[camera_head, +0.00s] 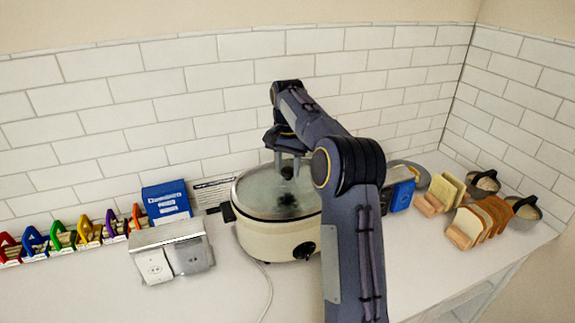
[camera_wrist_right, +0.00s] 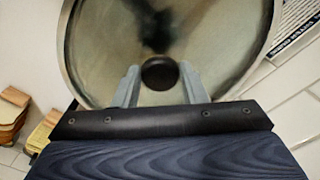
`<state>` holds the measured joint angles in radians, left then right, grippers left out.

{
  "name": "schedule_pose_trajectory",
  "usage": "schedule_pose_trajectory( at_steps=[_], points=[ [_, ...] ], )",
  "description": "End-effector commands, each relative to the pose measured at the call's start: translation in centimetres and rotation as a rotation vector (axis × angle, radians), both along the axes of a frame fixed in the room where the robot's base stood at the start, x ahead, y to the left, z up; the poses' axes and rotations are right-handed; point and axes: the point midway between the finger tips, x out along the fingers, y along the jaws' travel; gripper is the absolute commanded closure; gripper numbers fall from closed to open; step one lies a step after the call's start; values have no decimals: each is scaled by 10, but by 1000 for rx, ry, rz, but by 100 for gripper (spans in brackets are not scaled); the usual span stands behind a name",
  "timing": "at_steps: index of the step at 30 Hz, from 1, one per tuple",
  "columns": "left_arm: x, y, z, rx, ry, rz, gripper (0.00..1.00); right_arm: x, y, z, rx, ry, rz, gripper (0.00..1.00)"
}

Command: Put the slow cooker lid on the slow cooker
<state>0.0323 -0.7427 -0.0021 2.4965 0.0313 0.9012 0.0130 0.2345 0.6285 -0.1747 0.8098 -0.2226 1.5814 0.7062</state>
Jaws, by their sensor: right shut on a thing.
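The cream slow cooker (camera_head: 268,240) stands on the white counter, with a black dial on its front. Its round glass lid (camera_head: 252,192) is over the cooker's top, roughly level; I cannot tell whether its rim rests fully on the pot. My right gripper (camera_head: 288,168) comes down from above, shut on the lid's black knob. The right wrist view shows the knob (camera_wrist_right: 160,73) between the two grey fingers, with the lid (camera_wrist_right: 95,60) filling the upper part. My right arm hides the cooker's right side. My left gripper is in neither view.
A grey metal box (camera_head: 170,250) and a blue box (camera_head: 167,200) stand left of the cooker. Several colored clip-like items (camera_head: 62,236) line the wall. Bread slices (camera_head: 480,220) in holders and metal pots (camera_head: 524,208) are at right. The front counter is mostly clear; a pale cord lies there.

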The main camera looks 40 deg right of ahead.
Motion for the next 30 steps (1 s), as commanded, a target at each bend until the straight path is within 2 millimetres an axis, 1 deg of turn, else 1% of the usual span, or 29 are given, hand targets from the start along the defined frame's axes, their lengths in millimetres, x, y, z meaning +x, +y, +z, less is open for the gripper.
schedule_pose_trajectory(
  at_steps=[29, 30],
  points=[
    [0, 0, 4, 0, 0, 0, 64, -1, 2, 0, -1, -3, 0, 100],
    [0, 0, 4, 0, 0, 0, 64, -1, 2, 0, -1, -3, 0, 61]
  ],
)
